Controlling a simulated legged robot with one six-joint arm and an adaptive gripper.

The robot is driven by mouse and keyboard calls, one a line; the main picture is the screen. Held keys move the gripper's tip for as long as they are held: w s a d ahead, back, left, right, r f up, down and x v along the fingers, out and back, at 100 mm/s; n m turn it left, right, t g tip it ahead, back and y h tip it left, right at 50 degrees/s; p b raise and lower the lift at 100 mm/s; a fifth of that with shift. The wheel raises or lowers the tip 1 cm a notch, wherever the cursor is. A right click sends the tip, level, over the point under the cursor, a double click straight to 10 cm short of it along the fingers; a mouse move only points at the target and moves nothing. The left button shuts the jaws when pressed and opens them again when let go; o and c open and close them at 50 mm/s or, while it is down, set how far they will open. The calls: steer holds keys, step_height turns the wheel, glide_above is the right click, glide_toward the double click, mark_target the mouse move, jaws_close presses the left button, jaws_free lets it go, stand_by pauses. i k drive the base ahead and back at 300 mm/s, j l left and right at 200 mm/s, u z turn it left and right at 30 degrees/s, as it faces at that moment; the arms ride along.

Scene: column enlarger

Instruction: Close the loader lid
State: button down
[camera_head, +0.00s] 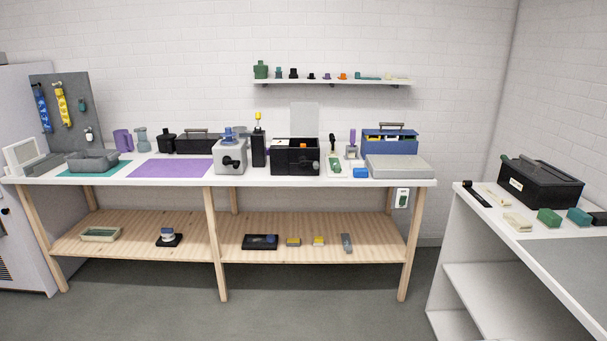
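A black box (295,164), which looks like the loader, stands on the long white workbench (330,183), a little right of its middle. A pale translucent panel (304,117) stands upright at the back of the box. It looks like the lid in a raised, open position. A small orange thing (303,145) shows at the top of the box. The inside of the box is too small to make out. My gripper is not in view.
A grey machine (229,159) and a tall black unit (258,150) stand close left of the box. A shelf (345,83) hangs above. Grey floor (330,310) is clear before the bench; a white counter (462,225) stands right.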

mark_target(305, 116)
steer(key=i+l, duration=0.1)
steer(key=i, duration=1.35)
steer(key=i+u, duration=0.4)
steer(key=i, duration=1.1)
